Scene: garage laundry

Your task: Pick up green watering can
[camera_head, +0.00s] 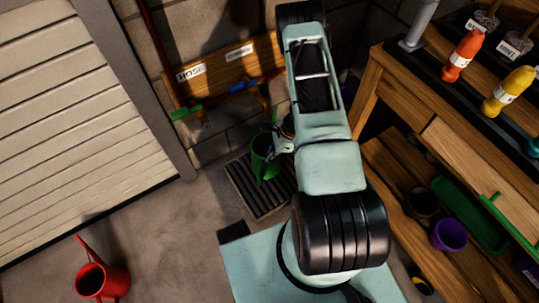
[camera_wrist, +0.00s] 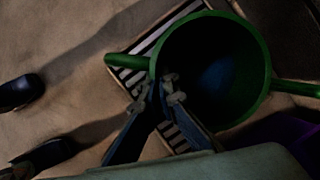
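The green watering can (camera_head: 264,158) is upright at the dark slatted grate, below the wall rack; I cannot tell whether it touches the grate. In the wrist view its round open top (camera_wrist: 268,80) faces me, with one green projection to the left and another to the right. My gripper (camera_wrist: 158,92) is at the left side of the rim, its fingertips close together with the can's wall between them. In the head view my gripper (camera_head: 284,140) is beside the can's right side, partly hidden by my arm.
A slatted grate (camera_head: 243,190) lies under the can. A red watering can (camera_head: 103,281) stands on the floor at lower left. A wooden workbench (camera_head: 455,120) with bottles and pots is at right. A wall rack (camera_head: 215,72) is behind. Floor at left is mostly clear.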

